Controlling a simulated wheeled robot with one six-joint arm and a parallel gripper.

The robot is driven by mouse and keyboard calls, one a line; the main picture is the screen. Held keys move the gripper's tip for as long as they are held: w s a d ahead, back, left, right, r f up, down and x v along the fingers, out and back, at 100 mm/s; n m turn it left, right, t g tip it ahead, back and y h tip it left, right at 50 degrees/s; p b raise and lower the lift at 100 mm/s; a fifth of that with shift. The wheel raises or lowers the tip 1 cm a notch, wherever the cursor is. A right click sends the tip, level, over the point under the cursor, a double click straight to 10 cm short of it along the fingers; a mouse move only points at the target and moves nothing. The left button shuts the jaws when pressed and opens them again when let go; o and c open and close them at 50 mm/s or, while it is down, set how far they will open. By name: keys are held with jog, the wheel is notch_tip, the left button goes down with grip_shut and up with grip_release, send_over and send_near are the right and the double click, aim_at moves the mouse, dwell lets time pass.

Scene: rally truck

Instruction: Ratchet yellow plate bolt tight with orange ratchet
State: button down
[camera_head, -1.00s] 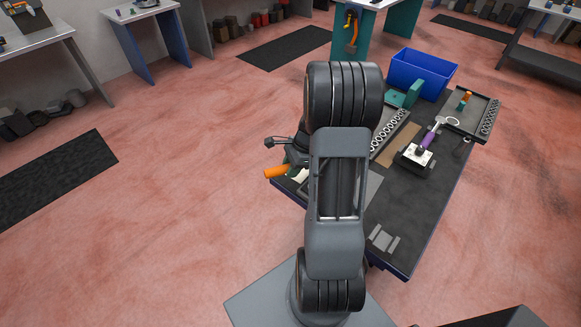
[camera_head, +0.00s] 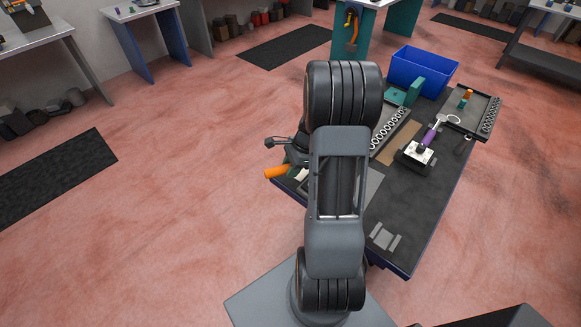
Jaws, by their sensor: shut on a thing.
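The orange handle (camera_head: 277,172) of the ratchet sticks out to the left of my arm, over the left edge of the workbench. My gripper (camera_head: 292,152) is partly hidden behind my arm's large dark joint. It is shut on the orange ratchet, and only the handle end shows clearly. The ratchet's head is hidden. I cannot make out the yellow plate or its bolt; my arm covers that part of the bench.
The dark workbench (camera_head: 412,215) runs to the right of my arm. On it are a purple-handled tool (camera_head: 430,136) at a white block (camera_head: 418,153), a socket row (camera_head: 388,130), a grey tray (camera_head: 480,104) and a blue bin (camera_head: 422,72). Open floor lies left.

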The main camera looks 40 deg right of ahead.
jog(key=shift+f+b, duration=0.35)
jog(key=shift+f, duration=0.15)
dwell(0.6)
jog(key=c, duration=1.4)
grip_release()
grip_shut()
jog(key=shift+s+a+n+g, duration=0.15)
jog(key=shift+s+n+g, duration=0.1)
jog(key=shift+s+n, duration=0.5)
jog(key=shift+s+a+n+g, duration=0.2)
jog(key=shift+s+n, duration=0.25)
jog(key=shift+s, duration=0.5)
jog(key=shift+w, duration=0.15)
